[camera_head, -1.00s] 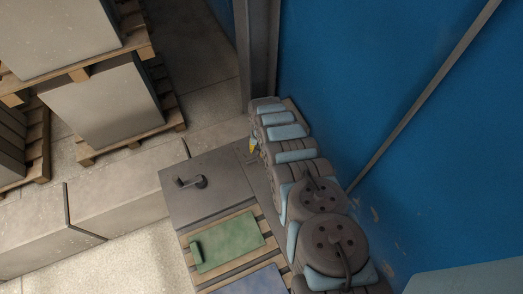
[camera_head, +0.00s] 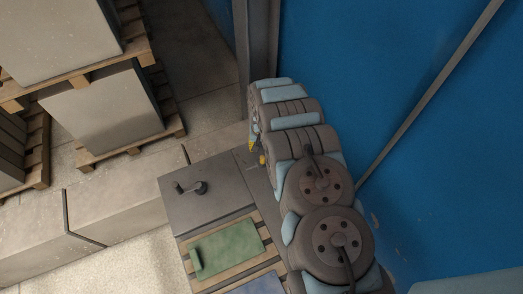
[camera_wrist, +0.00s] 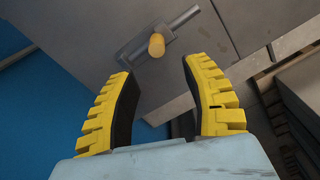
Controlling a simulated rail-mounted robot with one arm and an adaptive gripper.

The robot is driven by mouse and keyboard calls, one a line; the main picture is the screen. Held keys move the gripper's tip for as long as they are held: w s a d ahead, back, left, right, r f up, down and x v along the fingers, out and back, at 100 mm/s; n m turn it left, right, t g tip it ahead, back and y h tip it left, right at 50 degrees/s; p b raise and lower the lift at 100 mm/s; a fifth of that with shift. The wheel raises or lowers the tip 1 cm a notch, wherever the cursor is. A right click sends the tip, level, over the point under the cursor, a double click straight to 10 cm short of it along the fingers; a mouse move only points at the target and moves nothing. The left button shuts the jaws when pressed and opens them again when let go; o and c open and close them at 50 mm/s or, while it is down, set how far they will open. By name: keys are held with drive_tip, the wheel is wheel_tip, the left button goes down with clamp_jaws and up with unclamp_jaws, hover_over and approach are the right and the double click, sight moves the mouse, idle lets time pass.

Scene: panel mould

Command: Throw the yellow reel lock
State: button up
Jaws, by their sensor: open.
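The yellow reel lock (camera_wrist: 157,45) shows in the wrist view as a small yellow knob on a grey bolt, mounted on a dark grey surface. The bolt's rod points to the upper right. My gripper (camera_wrist: 155,65) is open, with yellow, black-lined fingers on either side of the view. The knob lies between the fingers' lines, just beyond the tips, and nothing is held. In the head view my gripper (camera_head: 257,152) shows only as yellow patches beside my arm, at the grey plate's right edge. I cannot make out the lock there.
A grey plate with a dark crank handle (camera_head: 190,187) lies left of my arm. A green panel (camera_head: 230,247) on wooden slats and a blue panel (camera_head: 252,283) lie nearer. Slabs on pallets (camera_head: 100,110) stand at upper left. A blue wall (camera_head: 370,80) is close on the right.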

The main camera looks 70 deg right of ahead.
sight(261, 157)
drive_tip(key=shift+a+r, duration=0.1)
drive_tip(key=shift+r, duration=1.85)
drive_tip(key=shift+w, duration=0.1)
